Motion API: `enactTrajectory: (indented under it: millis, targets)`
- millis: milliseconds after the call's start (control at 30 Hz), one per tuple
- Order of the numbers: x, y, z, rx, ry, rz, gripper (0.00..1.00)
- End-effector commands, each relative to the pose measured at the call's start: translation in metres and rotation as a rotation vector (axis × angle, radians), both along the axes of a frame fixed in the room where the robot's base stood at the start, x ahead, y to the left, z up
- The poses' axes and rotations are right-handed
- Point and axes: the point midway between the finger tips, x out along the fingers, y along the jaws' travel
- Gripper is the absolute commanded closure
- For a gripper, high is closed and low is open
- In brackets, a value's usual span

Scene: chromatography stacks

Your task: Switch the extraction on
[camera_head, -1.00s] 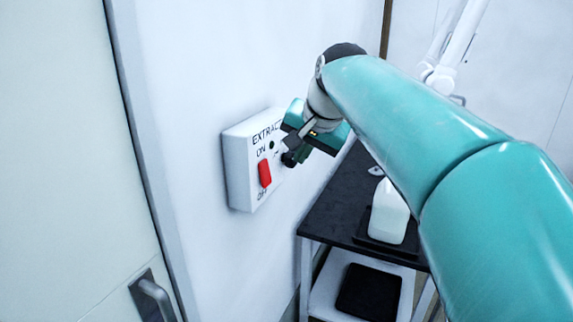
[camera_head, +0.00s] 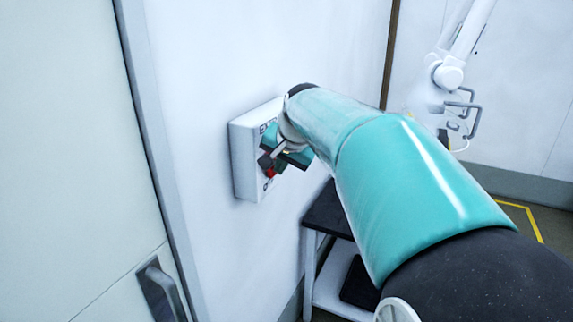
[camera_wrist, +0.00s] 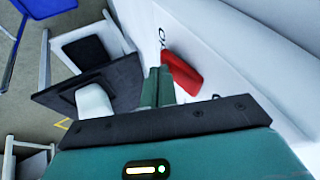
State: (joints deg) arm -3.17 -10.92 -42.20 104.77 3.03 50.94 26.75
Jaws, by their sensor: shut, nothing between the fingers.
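A white extraction switch box (camera_head: 243,160) is fixed to the wall in the head view, its lettering mostly covered by my gripper. Its red switch (camera_head: 270,172) shows only in part below my gripper. The red switch (camera_wrist: 182,73) is plain in the wrist view, on the white box face beside some black lettering. My gripper (camera_head: 268,162) is in front of the box. In the wrist view my gripper (camera_wrist: 158,84) has its green fingers together and empty, just left of the red switch. I cannot tell whether they touch it.
A door with a metal handle (camera_head: 161,290) is left of the box. A black-topped trolley (camera_head: 325,212) stands below and right of it; in the wrist view a white bottle (camera_wrist: 94,102) stands on it. A white robot arm (camera_head: 452,70) is at the back right.

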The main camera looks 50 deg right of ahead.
Motion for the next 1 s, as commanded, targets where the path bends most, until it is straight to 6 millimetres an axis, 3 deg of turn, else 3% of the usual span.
enactTrajectory:
  millis: [667,1000]
  targets:
    - [0.005,0.002,-0.003,0.025,-0.082,0.003,1.00]
    - [0.006,0.002,0.012,0.023,-0.085,0.004,1.00]
